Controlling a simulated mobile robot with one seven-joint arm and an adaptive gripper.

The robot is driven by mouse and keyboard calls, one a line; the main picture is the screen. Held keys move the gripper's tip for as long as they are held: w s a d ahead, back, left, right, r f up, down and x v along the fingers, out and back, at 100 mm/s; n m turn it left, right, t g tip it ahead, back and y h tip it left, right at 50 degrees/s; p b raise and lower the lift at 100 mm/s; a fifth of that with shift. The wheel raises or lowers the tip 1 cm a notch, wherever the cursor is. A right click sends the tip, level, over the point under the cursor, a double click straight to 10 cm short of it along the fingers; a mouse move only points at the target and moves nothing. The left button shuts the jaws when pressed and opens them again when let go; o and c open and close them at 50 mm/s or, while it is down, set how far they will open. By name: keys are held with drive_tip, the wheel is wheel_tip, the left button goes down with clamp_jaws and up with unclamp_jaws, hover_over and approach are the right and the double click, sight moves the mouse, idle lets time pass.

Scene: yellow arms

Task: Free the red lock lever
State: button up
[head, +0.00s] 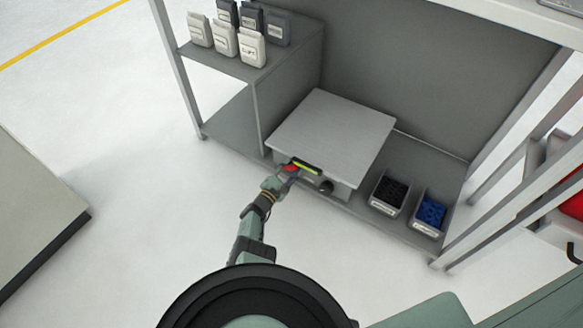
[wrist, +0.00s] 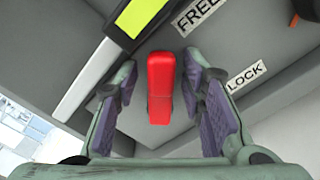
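The red lock lever (wrist: 160,88) stands between the two purple-padded fingers of my gripper (wrist: 163,108) in the wrist view. The fingers are apart, with a gap on each side of the lever. In the head view the lever (head: 290,169) is a small red patch on the front of a grey box (head: 334,132), partly hidden by my gripper (head: 285,178). Labels reading FREE (wrist: 198,14) and LOCK (wrist: 246,77) sit to the lever's right in the wrist view. The lever's upper end is nearer the FREE label.
A yellow-green and silver bar (wrist: 110,45) lies close to the left finger. A dark round knob (head: 326,187) is on the box front. Bins of black parts (head: 379,208) and blue parts (head: 424,229) stand to the right. A shelf (head: 205,62) with several pouches is at upper left.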

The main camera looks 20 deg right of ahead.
idle(0.5)
drive_tip(key=m, duration=0.2)
drive_tip(key=f+m, duration=0.1)
drive_tip(key=shift+s+d+b, duration=0.2)
drive_tip(key=shift+s+b, duration=0.05)
drive_tip(key=shift+b, duration=0.15)
drive_tip(key=s+a+f+m+p, duration=0.2)
drive_tip(key=s+a+f+m, duration=0.1)
drive_tip(key=s+a+m, duration=0.55)
drive_tip(key=w+a+r+m+t+y+b, duration=0.1)
drive_tip(key=w+a+r+m+t, duration=0.2)
drive_tip(key=w+r, duration=0.4)
drive_tip(key=w+a+r+m+t+y, duration=0.1)
drive_tip(key=w+a+r+t, duration=0.1)
drive_tip(key=w+a+r, duration=0.5)
drive_tip(key=w+a+r+t+y, duration=0.2)
drive_tip(key=w+a+r, duration=0.1)
drive_tip(key=r, duration=0.5)
drive_tip(key=w+a+r+t+y, duration=0.2)
drive_tip(key=w+a+r+t, duration=0.1)
drive_tip(key=a+r, duration=0.3)
drive_tip(key=shift+w+a+r+b, duration=0.3)
drive_tip(key=shift+w+r, duration=0.2)
drive_tip(key=shift+r, duration=0.65)
